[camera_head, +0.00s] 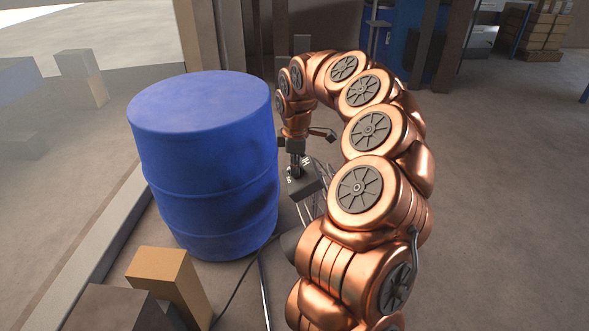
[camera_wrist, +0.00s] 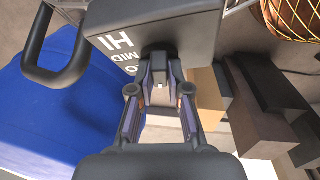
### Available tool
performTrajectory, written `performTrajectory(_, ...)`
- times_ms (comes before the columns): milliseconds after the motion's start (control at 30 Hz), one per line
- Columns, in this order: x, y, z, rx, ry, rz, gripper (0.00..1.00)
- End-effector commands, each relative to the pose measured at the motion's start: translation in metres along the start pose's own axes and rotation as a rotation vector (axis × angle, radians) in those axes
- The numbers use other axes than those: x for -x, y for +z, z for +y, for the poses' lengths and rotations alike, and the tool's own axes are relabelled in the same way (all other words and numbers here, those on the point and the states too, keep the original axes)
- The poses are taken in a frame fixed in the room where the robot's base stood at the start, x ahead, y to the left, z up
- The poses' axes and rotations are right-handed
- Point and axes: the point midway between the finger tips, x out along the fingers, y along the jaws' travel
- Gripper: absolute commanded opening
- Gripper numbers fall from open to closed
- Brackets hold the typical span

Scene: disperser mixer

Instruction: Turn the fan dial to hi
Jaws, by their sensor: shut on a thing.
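The fan's dark control box (camera_head: 311,186) stands right of the blue drum in the head view, partly hidden by my arm. In the wrist view its face (camera_wrist: 188,32) carries white markings reading HI, MID and a partly covered third label. The dark fan dial (camera_wrist: 158,64) sits on this face, beside the labels. My gripper (camera_wrist: 158,92) is shut on the dial, with a finger on each side of it. In the head view my gripper (camera_head: 296,166) reaches down onto the box. The dial's exact pointing direction is hard to tell.
A blue drum (camera_head: 205,165) stands close left of my gripper. Cardboard boxes (camera_head: 165,280) sit in the lower left of the head view. A dark looped bar (camera_wrist: 37,66) shows at the wrist view's upper left. Open floor (camera_head: 500,200) lies to the right.

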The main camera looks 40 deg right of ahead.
Motion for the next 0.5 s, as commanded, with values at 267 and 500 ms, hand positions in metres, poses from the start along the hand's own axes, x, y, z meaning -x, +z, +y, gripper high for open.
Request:
performTrajectory(267,-0.0064,0.0026,-0.0027,-0.172,0.1,-0.005,0.0)
performTrajectory(500,-0.0079,0.0024,-0.0051,-0.362,0.208,-0.007,0.0)
